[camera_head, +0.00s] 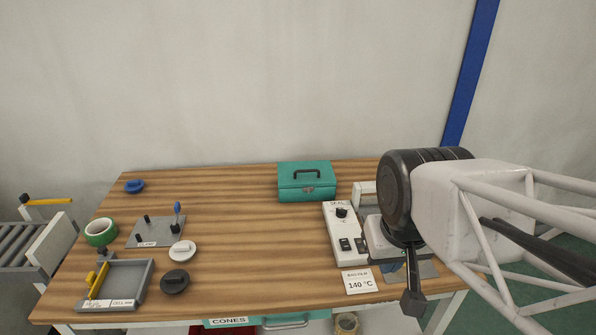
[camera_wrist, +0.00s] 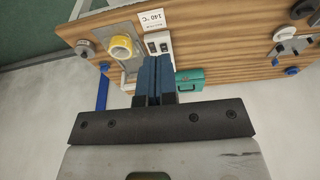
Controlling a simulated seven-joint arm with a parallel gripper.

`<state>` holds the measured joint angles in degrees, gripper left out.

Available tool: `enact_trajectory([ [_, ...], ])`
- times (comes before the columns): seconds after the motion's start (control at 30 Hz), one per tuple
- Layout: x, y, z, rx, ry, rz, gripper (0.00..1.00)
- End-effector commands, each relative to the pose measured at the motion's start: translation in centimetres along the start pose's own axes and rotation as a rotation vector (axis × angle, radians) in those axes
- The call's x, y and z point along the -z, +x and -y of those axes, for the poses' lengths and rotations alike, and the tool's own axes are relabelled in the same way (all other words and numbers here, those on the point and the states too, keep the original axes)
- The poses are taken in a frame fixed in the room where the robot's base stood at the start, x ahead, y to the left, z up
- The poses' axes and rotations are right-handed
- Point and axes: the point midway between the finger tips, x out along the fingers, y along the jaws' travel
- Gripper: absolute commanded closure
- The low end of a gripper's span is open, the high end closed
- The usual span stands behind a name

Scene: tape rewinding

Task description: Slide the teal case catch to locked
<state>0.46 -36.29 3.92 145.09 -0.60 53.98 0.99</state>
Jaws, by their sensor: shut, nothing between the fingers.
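The teal case (camera_head: 305,182) stands at the back of the wooden table, right of its middle. Its lid is down and a dark handle is on top. A small catch (camera_head: 309,189) shows on its front face; I cannot tell its position. The teal case also shows in the wrist view (camera_wrist: 189,81), just right of the fingers. My gripper (camera_head: 412,303) is at the right of the table, well apart from the case and in front of it. Its fingers (camera_wrist: 154,58) are together and empty in the wrist view.
A white switch box (camera_head: 345,227) and a 140 °C card (camera_head: 358,281) lie between my gripper and the case. Green tape (camera_head: 101,232), a grey tray (camera_head: 128,282), a peg plate and knobbed discs are at the left. The table's middle is clear.

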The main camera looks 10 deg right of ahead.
Motion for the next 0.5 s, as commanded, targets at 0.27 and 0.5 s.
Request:
enact_trajectory([
  [0.27,0.0,0.0,0.0,0.000,0.001,0.000,0.88],
  [0.5,1.6,0.4,0.2,0.006,0.076,-0.023,0.65],
])
